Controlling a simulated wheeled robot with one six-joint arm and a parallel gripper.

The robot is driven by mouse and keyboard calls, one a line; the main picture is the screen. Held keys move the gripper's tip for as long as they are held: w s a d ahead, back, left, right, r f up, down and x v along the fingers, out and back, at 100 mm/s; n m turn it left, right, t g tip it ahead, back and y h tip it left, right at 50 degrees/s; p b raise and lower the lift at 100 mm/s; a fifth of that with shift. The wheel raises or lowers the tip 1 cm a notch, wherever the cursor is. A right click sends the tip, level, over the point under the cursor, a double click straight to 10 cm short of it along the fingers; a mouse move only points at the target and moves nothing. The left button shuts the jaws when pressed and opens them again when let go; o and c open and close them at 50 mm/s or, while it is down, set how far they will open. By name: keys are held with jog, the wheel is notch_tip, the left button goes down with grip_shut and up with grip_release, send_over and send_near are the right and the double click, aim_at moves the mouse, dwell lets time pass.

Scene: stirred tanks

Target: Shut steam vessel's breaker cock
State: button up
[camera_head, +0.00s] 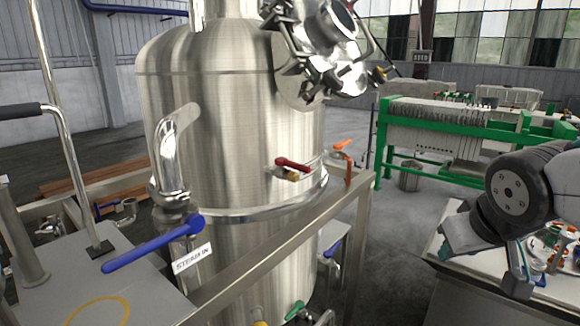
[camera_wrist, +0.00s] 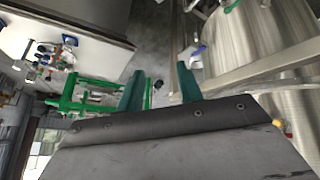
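The steel steam vessel (camera_head: 235,120) stands left of centre; it also shows at the right of the wrist view (camera_wrist: 260,45). A label reading "STEAM IN" (camera_head: 193,258) hangs by a long blue lever (camera_head: 150,246) on its inlet pipe. On the vessel's side are a red-handled cock (camera_head: 293,164) and, to its right, an orange-handled one (camera_head: 343,146). A green handle (camera_head: 295,309) is low down. I cannot tell which is the breaker cock. My gripper (camera_head: 487,262) is right of the vessel, away from these handles. Its two fingers (camera_wrist: 160,82) are apart, with nothing between them.
A steel frame rail (camera_head: 290,240) runs in front of the vessel. A bench (camera_head: 470,285) with small items stands under my gripper. A green-framed filter press (camera_head: 450,135) is behind. A metal platform (camera_head: 140,290) with an upright pole is at left. Open floor lies between vessel and bench.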

jog(key=w+a+r+n+t+y, duration=0.15)
jog(key=w+a+t, duration=0.25)
jog(key=w, duration=0.6)
jog(key=n+t+y, duration=0.2)
jog(key=n+y, duration=0.7)
jog(key=y, duration=0.4)
send_near(297, 164)
jog(key=x, duration=0.2)
jog(key=shift+w+a+f, duration=0.25)
jog(key=shift+w+f, duration=0.1)
jog(key=x, duration=0.7)
jog(key=shift+w, duration=0.1)
grip_shut()
